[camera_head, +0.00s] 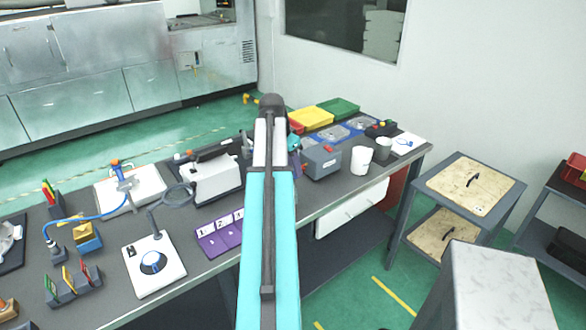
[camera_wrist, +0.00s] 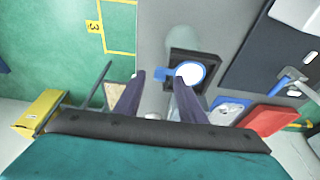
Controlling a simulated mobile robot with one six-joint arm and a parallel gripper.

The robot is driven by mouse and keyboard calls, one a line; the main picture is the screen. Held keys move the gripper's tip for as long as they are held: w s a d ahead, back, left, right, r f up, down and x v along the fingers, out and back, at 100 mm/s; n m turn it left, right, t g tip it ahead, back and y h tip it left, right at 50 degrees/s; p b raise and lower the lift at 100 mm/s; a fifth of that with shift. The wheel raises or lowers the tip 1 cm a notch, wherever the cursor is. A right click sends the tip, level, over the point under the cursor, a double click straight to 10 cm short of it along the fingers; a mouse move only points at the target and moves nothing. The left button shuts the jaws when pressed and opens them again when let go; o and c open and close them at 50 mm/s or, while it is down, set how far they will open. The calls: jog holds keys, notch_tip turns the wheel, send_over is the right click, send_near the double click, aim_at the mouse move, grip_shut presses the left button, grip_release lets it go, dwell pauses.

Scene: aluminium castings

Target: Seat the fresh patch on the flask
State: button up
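My gripper (camera_wrist: 160,78) shows in the wrist view as two dark, spread fingers, open. Beyond the fingertips is a dark square block (camera_wrist: 178,55) with a round white disc (camera_wrist: 190,72) on it, edged in blue. I cannot tell for sure which piece is the fresh patch or which is the flask. In the head view my arm hides the gripper's fingers. A white board with a blue disc (camera_head: 154,262) lies on the bench.
The bench (camera_head: 190,275) holds a purple numbered plate (camera_head: 219,234), a grey box (camera_head: 321,161), a white cup (camera_head: 361,159) and a grey cup (camera_head: 383,149). Yellow (camera_head: 311,118) and green (camera_head: 339,107) trays stand behind. A cart (camera_head: 467,184) stands right of the bench.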

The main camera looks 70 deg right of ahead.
jog(key=b+v, duration=0.3)
jog(key=v, duration=0.9)
jog(key=shift+a+r, duration=0.15)
jog(key=shift+r, duration=0.2)
dwell(0.7)
